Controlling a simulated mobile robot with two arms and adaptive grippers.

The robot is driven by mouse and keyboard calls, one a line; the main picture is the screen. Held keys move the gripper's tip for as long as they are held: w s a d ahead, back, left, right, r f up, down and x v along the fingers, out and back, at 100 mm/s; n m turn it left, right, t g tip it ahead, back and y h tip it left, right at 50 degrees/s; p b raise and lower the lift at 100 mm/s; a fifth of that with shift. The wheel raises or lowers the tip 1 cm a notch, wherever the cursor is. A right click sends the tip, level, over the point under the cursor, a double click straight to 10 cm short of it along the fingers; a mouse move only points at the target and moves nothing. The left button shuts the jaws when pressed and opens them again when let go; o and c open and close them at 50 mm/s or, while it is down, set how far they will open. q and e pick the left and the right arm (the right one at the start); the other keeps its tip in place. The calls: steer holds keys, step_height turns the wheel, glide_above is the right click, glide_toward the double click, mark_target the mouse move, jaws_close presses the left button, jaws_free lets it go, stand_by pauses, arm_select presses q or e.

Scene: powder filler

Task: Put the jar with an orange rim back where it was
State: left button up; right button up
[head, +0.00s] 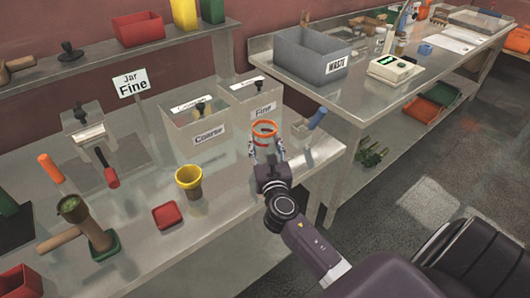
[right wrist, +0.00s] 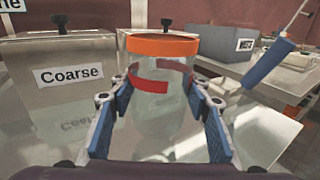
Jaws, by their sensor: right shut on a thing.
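The clear jar with an orange rim (head: 264,130) is at the right part of the steel bench in the head view, in front of the Fine bin (head: 258,103). In the right wrist view the jar (right wrist: 160,90) stands upright between the blue finger pads, with a red band on its side. My right gripper (head: 267,154) is shut on the jar; it also shows in the right wrist view (right wrist: 160,118). I cannot tell whether the jar's base touches the bench. My left gripper is not in view.
The Coarse bin (head: 195,125) stands left of the Fine bin. A blue-handled tool (head: 316,119) is close right of the jar. A yellow-rimmed cup (head: 188,181) and red dish (head: 167,215) stand nearer.

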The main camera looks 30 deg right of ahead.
mark_target(265, 150)
step_height(265, 150, down, 3)
steer(key=shift+f+b, duration=0.15)
steer(key=shift+b, duration=0.3)
steer(key=shift+f, duration=0.15)
steer(key=o, duration=1.2)
